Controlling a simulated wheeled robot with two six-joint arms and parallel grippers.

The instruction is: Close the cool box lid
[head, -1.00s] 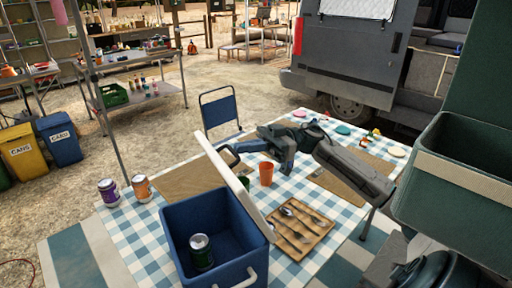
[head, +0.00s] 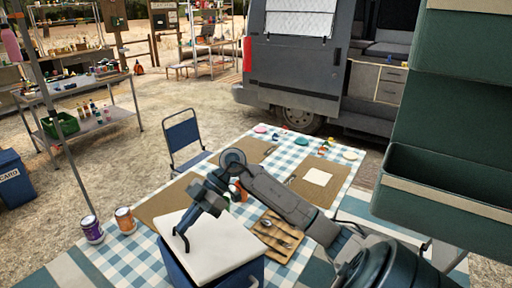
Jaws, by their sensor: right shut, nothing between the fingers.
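The white cool box lid (head: 228,248) lies down over the top of the blue cool box (head: 172,264) at the front of the checked table. It looks flat, with no clear gap along the edges I can see. It hides the inside of the box and the can that stood there. My right gripper (head: 181,238) is shut and empty, pointing down at the left part of the lid. It is at or just above the lid's surface; I cannot tell if it touches. My left gripper is out of view.
A blue folding chair (head: 183,140) stands behind the table. A green storage bin (head: 440,180) hangs at the right.

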